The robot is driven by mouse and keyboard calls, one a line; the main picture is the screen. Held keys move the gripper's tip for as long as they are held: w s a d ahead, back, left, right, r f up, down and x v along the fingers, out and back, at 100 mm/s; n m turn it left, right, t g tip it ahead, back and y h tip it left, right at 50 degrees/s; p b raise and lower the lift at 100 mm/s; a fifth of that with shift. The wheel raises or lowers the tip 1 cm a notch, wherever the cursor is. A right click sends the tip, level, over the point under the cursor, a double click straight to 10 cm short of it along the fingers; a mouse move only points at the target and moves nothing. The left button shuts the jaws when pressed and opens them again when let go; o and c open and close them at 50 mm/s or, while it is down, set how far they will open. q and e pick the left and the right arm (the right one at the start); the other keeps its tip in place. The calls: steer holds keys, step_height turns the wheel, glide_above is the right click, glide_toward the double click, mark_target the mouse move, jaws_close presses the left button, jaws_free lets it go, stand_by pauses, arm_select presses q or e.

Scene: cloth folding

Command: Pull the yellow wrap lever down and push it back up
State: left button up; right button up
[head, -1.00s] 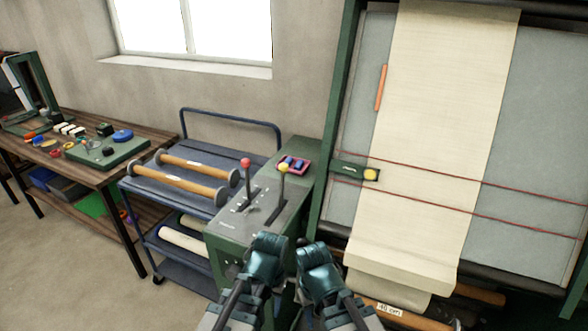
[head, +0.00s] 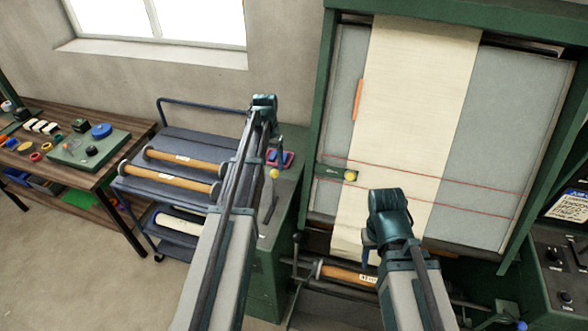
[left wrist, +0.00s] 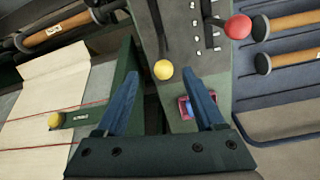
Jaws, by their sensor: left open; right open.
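The yellow-knobbed wrap lever (head: 274,174) stands on the green control box (head: 290,140), just right of my left forearm in the head view. In the left wrist view its yellow knob (left wrist: 163,69) lies ahead of and between the fingers. My left gripper (left wrist: 165,95) is open and empty; in the head view it (head: 264,103) is raised over the back of the box. The red-knobbed lever (left wrist: 238,27) shows in the left wrist view and is hidden behind my arm in the head view. My right gripper (head: 372,245) is in front of the cream cloth, its fingers partly hidden.
A cream cloth (head: 400,110) hangs on the green-framed machine at the right, crossed by red lines. A blue cart (head: 190,145) with orange rollers stands left of the box. A pink-rimmed tray (left wrist: 185,108) lies on the box near the yellow lever. A workbench (head: 110,170) is further left.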

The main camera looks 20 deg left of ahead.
mark_target(275, 185)
arm_select(q)
steer(key=shift+w+a+r, duration=0.25)
steer(key=shift+w+r, duration=0.3)
steer(key=shift+w, duration=0.05)
steer(key=f+b, duration=1.3)
steer(key=f, duration=0.1)
steer(key=shift+d+b, duration=0.35)
arm_select(e)
step_height(275, 185, down, 13)
steer(key=shift+d, duration=0.3)
arm_select(q)
jaws_close()
steer(key=shift+s, duration=0.1)
